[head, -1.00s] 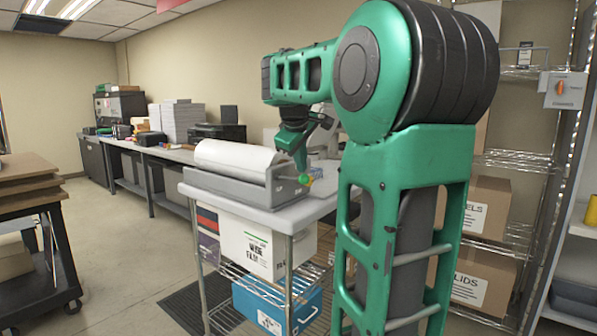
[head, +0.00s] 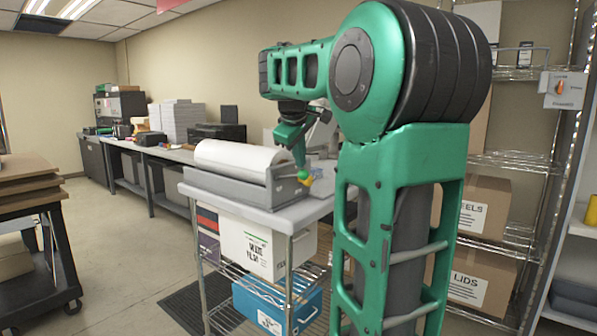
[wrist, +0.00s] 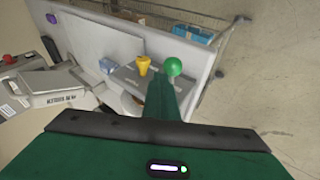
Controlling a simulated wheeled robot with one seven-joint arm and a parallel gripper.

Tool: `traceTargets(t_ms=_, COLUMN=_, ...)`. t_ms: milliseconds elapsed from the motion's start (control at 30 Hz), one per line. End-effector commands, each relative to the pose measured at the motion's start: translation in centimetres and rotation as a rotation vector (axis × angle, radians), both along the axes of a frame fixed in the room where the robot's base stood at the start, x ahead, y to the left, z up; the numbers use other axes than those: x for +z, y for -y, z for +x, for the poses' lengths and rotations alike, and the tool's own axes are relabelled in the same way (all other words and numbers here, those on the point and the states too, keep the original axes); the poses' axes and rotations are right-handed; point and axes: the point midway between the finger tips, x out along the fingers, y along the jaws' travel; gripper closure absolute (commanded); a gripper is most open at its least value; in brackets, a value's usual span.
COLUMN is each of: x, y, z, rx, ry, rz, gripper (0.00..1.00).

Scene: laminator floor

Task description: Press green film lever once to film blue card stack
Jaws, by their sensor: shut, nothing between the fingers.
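The green film lever's round knob (head: 308,181) is at the right end of the grey film dispenser (head: 225,187), which holds a white film roll (head: 240,157). A yellow knob (head: 303,175) is beside it. My gripper (head: 300,163) is shut and empty, pointing down just above the knobs. In the wrist view, its fingers (wrist: 170,85) reach toward the green knob (wrist: 173,66), with the yellow knob (wrist: 142,65) to the left. Contact cannot be told.
The dispenser stands on a wire-shelf cart with a light top (head: 285,218). A white film box (head: 250,243) and a blue bin (head: 275,303) sit below. A dark wheeled cart (head: 40,245) is at left, with open floor between. Wire shelving stands at right.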

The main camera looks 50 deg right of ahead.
Motion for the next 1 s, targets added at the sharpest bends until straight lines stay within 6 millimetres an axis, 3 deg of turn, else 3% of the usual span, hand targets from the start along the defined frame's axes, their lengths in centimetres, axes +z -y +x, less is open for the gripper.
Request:
traceTargets(t_ms=300, x=1.4, y=0.0, z=0.4, rx=-0.001, ry=0.001, rz=0.0, gripper=1.0)
traceTargets(t_ms=733, x=1.7, y=0.0, z=0.5, rx=-0.001, ry=0.001, rz=0.0, gripper=1.0)
traceTargets(t_ms=1000, x=3.8, y=0.0, z=1.1, rx=-0.001, ry=0.001, rz=-0.001, gripper=1.0)
